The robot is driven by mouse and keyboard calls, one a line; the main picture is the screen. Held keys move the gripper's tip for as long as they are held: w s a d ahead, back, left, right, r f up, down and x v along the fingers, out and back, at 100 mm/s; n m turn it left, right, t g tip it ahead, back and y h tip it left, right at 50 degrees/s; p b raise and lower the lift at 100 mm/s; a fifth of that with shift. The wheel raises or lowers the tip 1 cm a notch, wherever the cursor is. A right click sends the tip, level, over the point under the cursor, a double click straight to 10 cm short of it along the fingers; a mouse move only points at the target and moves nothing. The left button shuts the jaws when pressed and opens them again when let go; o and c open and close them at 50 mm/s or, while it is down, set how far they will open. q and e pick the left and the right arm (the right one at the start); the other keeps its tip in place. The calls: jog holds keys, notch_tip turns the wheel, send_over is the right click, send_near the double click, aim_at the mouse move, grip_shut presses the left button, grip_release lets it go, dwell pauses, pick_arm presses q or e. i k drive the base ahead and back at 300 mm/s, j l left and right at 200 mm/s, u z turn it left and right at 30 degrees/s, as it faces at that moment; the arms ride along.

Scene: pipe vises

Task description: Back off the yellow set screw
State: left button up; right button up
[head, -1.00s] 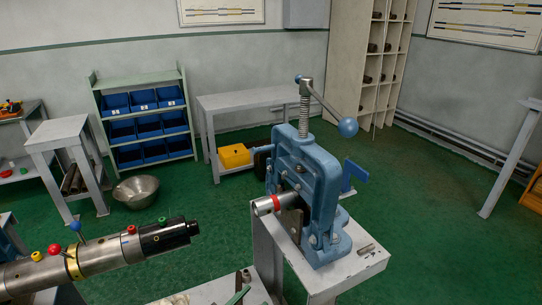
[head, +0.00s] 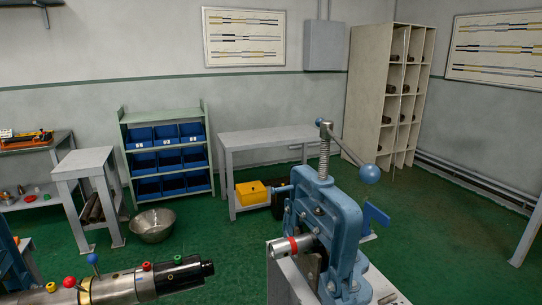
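A yellow-headed screw (head: 51,287), which looks like the yellow set screw, stands on a steel pipe assembly (head: 115,287) at the lower left. Beside it on the same assembly are a red knob (head: 70,282), a blue ball on a lever (head: 92,258), another red knob (head: 147,266) and a green knob (head: 178,259). The assembly ends in a black section at the right and runs out of the frame at the left. The lower part is cut off. Neither gripper shows in the head view.
A blue vise (head: 325,220) grips a short pipe with a red band (head: 288,246) at the lower right. Behind are a blue-bin shelf (head: 166,111), a grey table (head: 265,139), a yellow box (head: 251,193) and a metal bowl (head: 153,225). Green floor (head: 220,245) lies open between.

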aim_at(52, 286)
jog(key=u, duration=1.7)
jog(key=i+j+z, duration=0.15)
jog(key=k+j, duration=0.05)
